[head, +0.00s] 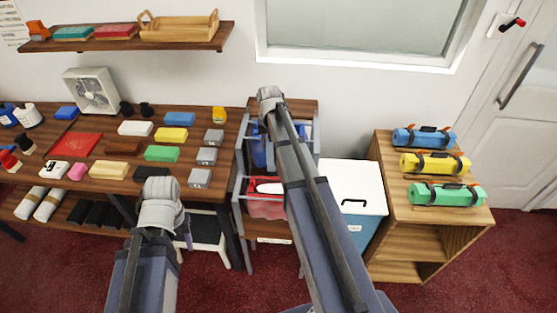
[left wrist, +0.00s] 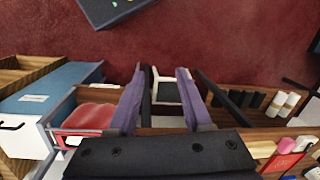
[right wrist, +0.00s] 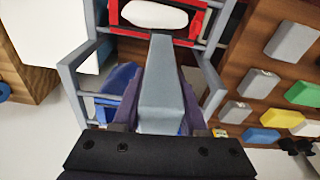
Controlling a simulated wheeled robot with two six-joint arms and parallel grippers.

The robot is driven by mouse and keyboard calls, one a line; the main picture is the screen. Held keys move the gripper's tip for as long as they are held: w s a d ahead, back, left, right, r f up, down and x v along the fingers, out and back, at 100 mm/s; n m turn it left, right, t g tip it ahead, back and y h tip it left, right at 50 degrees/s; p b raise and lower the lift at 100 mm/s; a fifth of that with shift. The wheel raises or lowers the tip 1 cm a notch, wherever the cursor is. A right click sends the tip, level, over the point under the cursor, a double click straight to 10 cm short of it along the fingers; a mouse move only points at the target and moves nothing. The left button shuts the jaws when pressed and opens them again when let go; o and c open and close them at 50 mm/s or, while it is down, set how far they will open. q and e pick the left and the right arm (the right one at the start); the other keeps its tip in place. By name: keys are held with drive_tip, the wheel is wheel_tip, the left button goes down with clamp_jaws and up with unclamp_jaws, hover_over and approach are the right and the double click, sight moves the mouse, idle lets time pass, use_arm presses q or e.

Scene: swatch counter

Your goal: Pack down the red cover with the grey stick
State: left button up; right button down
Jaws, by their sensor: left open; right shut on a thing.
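The grey stick (right wrist: 160,85) is a flat-sided bar between the dark purple fingers of my right gripper (right wrist: 162,72), which is shut on it. Its far end points toward a red-edged bin with a white oblong thing (right wrist: 153,15) in it. The red cover (left wrist: 88,117) shows as a pinkish-red bulge at the lower bin of the grey rack; it also shows in the head view (head: 265,208). I cannot tell whether the stick touches it. My left gripper (left wrist: 160,75) is open and empty above the floor, left of the rack. My right arm hides part of the rack.
A blue cloth-like thing (right wrist: 118,90) lies in the rack's upper bin. Left is a wooden counter (head: 92,185) with coloured blocks. Right stand a white-lidded box (head: 352,180) and a shelf with rolled mats (head: 435,165). A small white stool (head: 207,230) stands under the counter.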

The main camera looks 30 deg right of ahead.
use_arm(q)
drive_tip(key=shift+o, duration=0.5)
drive_tip(key=shift+s+a, duration=0.25)
use_arm(e)
drive_tip(key=shift+s+a, duration=0.2)
drive_tip(key=shift+a, duration=0.1)
use_arm(q)
drive_tip(key=o, duration=0.6)
drive_tip(key=shift+w+d+f+b, duration=0.15)
drive_tip(key=shift+w+f+b, duration=0.1)
drive_tip(key=shift+f+b, duration=0.15)
drive_tip(key=shift+o, duration=0.5)
drive_tip(key=shift+s, duration=0.1)
drive_tip(key=shift+f+b, duration=1.95)
drive_tip(key=shift+f, duration=0.05)
use_arm(e)
drive_tip(key=s+d+f+m, duration=0.1)
drive_tip(key=s+d+f, duration=0.4)
drive_tip(key=shift+s, duration=0.2)
